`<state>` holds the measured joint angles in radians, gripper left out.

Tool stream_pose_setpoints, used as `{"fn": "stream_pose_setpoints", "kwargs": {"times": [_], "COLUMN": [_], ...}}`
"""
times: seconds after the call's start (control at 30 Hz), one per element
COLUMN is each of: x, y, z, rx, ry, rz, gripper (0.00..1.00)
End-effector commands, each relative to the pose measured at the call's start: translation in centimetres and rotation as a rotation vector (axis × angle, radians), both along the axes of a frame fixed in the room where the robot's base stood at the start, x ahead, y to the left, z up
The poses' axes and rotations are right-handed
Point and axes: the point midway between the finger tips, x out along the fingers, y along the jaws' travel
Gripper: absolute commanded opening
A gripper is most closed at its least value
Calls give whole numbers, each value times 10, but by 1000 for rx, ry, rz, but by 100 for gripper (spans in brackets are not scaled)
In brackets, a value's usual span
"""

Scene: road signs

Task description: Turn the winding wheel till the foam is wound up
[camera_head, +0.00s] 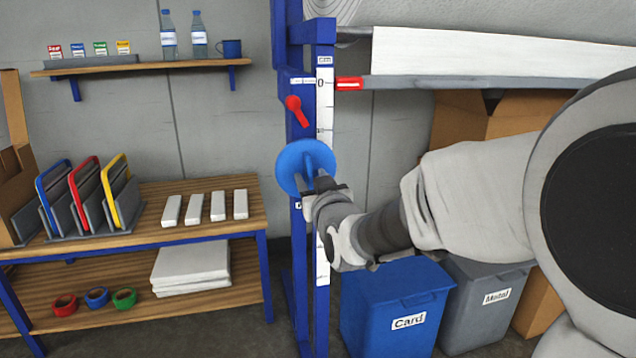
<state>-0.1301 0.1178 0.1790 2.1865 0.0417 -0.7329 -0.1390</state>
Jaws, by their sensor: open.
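My gripper (322,184) is open in front of the wheel's lower right part, close to that grip. I cannot tell whether the fingers are around it or touch it. The grey foam roll (540,14) is at the top right. A white sheet (480,50) hangs below it, above a grey bar (480,82) with a red marker (349,84) beside the scale's 0.
A red lever (296,110) sits above the wheel. The white scale (323,120) runs down the post. A blue Card bin (395,290) and a grey Metal bin (490,285) stand below my arm. A wooden bench (150,225) and shelf (140,66) are on the left.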

Motion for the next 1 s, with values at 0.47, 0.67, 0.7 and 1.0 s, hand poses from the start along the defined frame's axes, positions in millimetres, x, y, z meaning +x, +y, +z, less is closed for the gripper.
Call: {"fn": "stream_pose_setpoints", "kwargs": {"times": [0.47, 0.67, 0.7, 1.0], "x": [-69, -108, -115, -138], "y": [-20, -31, -33, -39], "z": [3, 3, 2, -4], "rx": [-1, 0, -1, 1], "ry": [-3, -2, -1, -6], "rz": [-1, -1, -1, 1], "gripper": [46, 46, 46, 46]}}
